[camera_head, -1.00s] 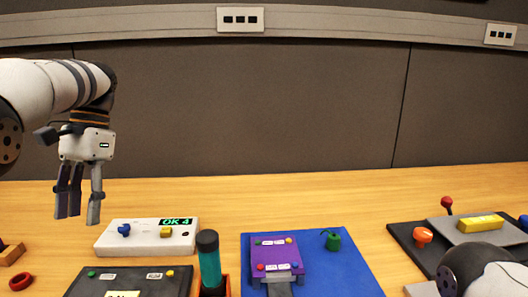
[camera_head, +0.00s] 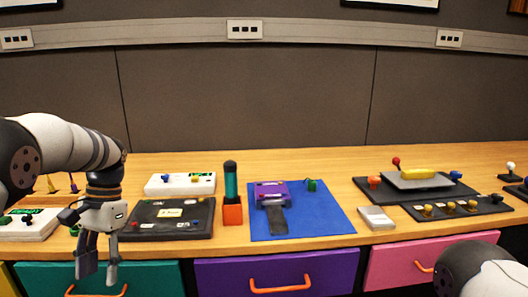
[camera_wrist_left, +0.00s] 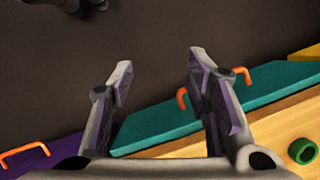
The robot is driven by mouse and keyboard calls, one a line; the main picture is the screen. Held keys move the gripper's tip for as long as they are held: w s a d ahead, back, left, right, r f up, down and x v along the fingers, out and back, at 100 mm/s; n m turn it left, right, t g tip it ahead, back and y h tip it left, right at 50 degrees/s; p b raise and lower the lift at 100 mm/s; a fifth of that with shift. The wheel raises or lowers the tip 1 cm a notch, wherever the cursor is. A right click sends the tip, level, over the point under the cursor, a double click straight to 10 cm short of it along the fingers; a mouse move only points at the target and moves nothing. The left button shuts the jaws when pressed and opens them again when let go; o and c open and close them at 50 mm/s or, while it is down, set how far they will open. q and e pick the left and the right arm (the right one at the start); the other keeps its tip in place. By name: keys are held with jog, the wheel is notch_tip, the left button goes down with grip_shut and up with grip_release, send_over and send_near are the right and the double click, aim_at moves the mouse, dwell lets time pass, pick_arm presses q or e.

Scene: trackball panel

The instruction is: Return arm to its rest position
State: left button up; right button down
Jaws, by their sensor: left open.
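My left gripper (camera_head: 99,262) hangs at the lower left in the head view, fingers pointing down. It is open and empty, in front of the table's front edge and overlapping the teal drawer (camera_head: 150,280). In the left wrist view the two fingers (camera_wrist_left: 158,75) stand apart with nothing between them; the floor and the drawer fronts show beyond. My right arm shows only as a link at the lower right of the head view; its gripper is out of view.
The wooden table (camera_head: 330,165) holds a black panel (camera_head: 148,230), a white panel (camera_head: 180,186), a teal cylinder on an orange base (camera_head: 231,182), a blue mat (camera_head: 325,215) with a purple device (camera_head: 272,193), and a dark control panel (camera_head: 384,192). Purple (camera_head: 225,277) and pink drawers (camera_head: 392,262) line the front.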

pick_arm(q)
jog(key=s+d+f+n, duration=0.1)
jog(key=s+d+f, duration=0.1)
jog(key=s+f, duration=0.8)
jog(key=s+d+f, duration=0.2)
jog(key=s+f, duration=0.3)
jog(key=f, duration=0.8)
jog(key=s+d+n, duration=0.1)
jog(key=s+d, duration=0.2)
jog(key=s, duration=0.9)
jog(key=s+d+n+t+h, duration=0.1)
jog(key=s+d, duration=0.2)
jog(key=s, duration=1)
jog(key=shift+s+d+f+p, duration=0.25)
jog(key=shift+d+f+p, duration=0.05)
jog(key=shift+d, duration=0.05)
